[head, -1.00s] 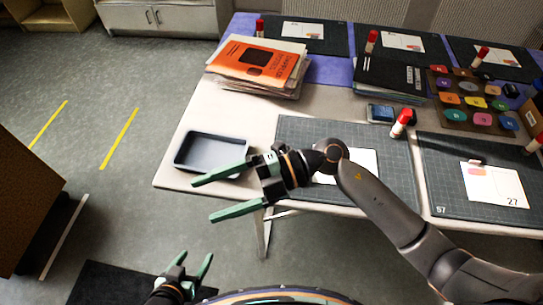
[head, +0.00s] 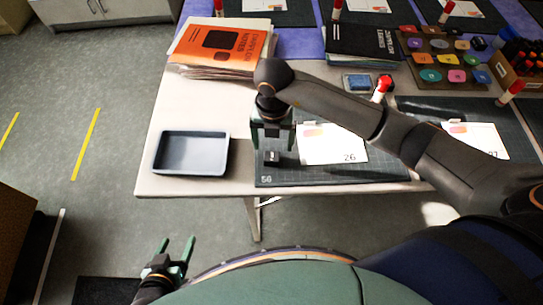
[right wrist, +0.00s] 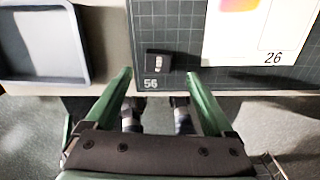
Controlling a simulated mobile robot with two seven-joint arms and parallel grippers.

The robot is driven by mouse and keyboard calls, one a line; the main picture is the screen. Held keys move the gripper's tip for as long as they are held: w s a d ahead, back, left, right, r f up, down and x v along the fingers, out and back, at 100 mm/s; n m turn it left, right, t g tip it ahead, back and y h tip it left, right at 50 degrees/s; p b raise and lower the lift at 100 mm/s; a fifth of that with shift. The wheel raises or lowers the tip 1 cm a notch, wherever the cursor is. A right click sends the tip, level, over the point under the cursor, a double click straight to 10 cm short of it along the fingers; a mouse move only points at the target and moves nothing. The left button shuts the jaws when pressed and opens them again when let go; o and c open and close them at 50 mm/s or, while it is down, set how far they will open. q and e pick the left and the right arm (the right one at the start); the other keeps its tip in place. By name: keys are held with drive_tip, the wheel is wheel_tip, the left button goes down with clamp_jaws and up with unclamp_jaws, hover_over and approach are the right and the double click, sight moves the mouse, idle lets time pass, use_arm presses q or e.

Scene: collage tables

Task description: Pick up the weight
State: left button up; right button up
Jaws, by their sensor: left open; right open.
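The weight is a small dark block (head: 272,158) with a light mark on top, lying near the front left corner of the dark cutting mat (head: 330,176) numbered 56. It also shows in the right wrist view (right wrist: 158,63), just beyond and between the two green fingertips. My right gripper (head: 272,140) points down over that corner of the mat. It is open and empty, its fingers either side of the weight; I cannot tell how high above the mat they are. My left gripper (head: 178,248) is open and empty, off the table at the lower left.
A card (head: 333,145) marked 26 lies right of the weight. An empty grey tray (head: 163,165) stands to the left. Stacked folders (head: 222,45), an ink pad (head: 358,82) and a red-capped glue stick (head: 382,88) are further back. The table's front edge is close by.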

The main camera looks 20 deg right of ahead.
sight(272, 156)
wheel_tip(272, 156, down, 6)
drive_tip(key=shift+a+r, duration=0.1)
drive_tip(key=shift+a, duration=0.05)
idle(0.3)
clamp_jaws()
idle(0.5)
